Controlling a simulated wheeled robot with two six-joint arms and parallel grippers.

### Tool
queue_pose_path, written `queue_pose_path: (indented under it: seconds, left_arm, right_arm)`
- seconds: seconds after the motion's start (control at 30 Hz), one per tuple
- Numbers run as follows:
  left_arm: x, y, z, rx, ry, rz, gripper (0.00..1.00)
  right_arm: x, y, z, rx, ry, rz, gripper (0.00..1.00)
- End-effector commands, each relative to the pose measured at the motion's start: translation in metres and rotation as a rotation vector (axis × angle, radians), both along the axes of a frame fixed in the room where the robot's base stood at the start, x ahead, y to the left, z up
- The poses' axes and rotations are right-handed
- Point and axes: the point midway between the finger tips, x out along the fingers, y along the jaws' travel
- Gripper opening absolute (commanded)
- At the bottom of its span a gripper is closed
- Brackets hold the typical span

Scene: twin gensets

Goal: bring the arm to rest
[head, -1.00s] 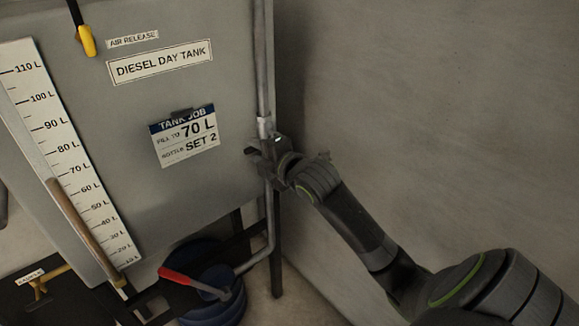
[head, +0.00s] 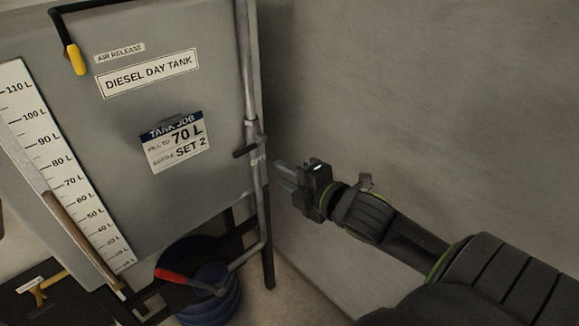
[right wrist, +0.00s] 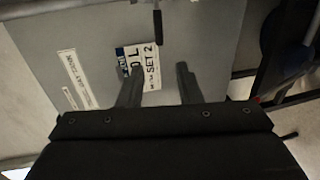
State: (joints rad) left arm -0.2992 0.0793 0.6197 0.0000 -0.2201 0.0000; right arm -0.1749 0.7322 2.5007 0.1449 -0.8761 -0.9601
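My right gripper (head: 279,174) is to the right of the grey vertical pipe at the tank's right edge, apart from it. In the right wrist view its two fingers (right wrist: 158,72) stand apart with nothing between them. A small dark valve handle (head: 245,151) sticks out from the pipe to the left; it also shows beyond the fingers in the right wrist view (right wrist: 157,25). My right arm reaches in from the lower right. My left gripper is not in view.
The grey diesel day tank (head: 105,135) carries a tank job card (head: 175,142) reading 70 L, SET 2, and a litre scale (head: 62,165). A yellow-gripped lever (head: 75,58) is at upper left. A bare wall (head: 430,110) stands at right.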

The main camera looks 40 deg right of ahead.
Motion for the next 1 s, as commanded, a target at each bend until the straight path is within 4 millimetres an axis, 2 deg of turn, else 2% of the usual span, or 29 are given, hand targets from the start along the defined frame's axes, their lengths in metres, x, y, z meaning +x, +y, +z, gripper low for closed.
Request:
queue_pose_path:
  seconds: [0.13, 0.8, 0.9, 0.97, 1.0]
  left_arm:
    - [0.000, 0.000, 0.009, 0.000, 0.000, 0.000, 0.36]
    - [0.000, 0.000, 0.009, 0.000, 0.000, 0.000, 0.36]
    - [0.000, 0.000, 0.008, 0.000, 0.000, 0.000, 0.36]
    - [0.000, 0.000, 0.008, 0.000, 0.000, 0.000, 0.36]
    - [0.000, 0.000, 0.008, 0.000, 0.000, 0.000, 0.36]
  right_arm:
    - [-0.005, -0.001, 0.002, 0.000, 0.001, -0.002, 0.32]
    - [-0.005, -0.002, -0.001, 0.001, 0.002, -0.004, 0.32]
    - [0.001, -0.010, -0.014, 0.030, 0.024, -0.032, 0.32]
    - [0.008, -0.020, -0.031, 0.066, 0.052, -0.067, 0.32]
    - [0.013, -0.028, -0.045, 0.098, 0.074, -0.096, 0.32]
